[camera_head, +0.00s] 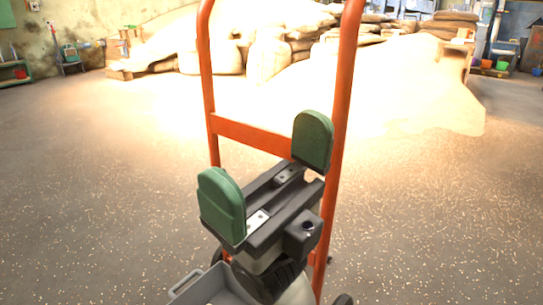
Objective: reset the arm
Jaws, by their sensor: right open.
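My right gripper (267,172) is in the lower middle of the head view. Its two green finger pads stand wide apart, and nothing is between them. It is raised in front of an orange hand truck (251,134). I cannot tell whether it touches the frame. My right arm's wrist shows below the gripper and hides part of the hand truck's lower half. My left gripper is not in view.
A grey bin (185,285) shows at the bottom edge, partly cut off. Stacked sacks (270,55) and a pale, brightly lit heap (410,75) lie at the back. A green shelf (15,72) stands far left. Open speckled floor lies on both sides.

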